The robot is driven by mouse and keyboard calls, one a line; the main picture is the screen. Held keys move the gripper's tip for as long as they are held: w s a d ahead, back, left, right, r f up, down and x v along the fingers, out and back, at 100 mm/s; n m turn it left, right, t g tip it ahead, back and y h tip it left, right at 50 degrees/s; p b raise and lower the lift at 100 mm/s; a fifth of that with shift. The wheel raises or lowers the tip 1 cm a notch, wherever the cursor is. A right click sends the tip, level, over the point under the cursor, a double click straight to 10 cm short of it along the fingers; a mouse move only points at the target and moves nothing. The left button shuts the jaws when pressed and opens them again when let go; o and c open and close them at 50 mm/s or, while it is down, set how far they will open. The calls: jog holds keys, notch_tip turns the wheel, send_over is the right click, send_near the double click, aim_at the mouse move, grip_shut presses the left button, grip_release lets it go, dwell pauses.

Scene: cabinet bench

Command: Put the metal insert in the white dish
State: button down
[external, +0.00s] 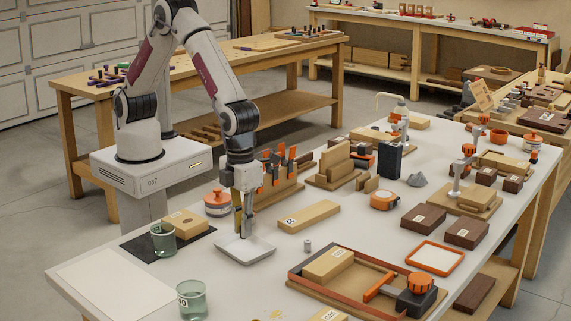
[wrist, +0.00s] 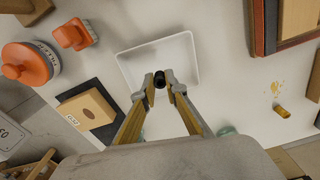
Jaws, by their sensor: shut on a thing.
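The white dish (external: 262,251) is a shallow square tray on the table in front of my arm. It also shows under my gripper in the wrist view (wrist: 184,52). My gripper (external: 243,234) points down over the dish. In the wrist view its fingertips (wrist: 160,80) are shut on a small dark, round-ended piece, the metal insert (wrist: 160,77). The insert shows over the dish's near half; whether it touches the dish floor I cannot tell. In the external view the fingers hide the insert. The dish looks otherwise empty.
A small grey cylinder (external: 307,245) stands right of the dish. A wooden block (external: 308,216) lies behind it. An orange-lidded jar (external: 217,204) and a boxed black mat (external: 140,246) are to the left. A red-edged wooden frame (external: 320,288) lies to the right. Green glasses (external: 192,300) stand in front.

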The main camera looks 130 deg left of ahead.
jog(key=shift+f, duration=1.6)
jog(key=shift+f, duration=0.2)
jog(key=c, duration=2)
grip_release()
jog(key=shift+c, duration=0.2)
jog(key=shift+r, duration=0.1)
notch_tip(320, 180, up, 11)
jog(key=shift+r, duration=0.6)
jog(key=shift+r, duration=0.1)
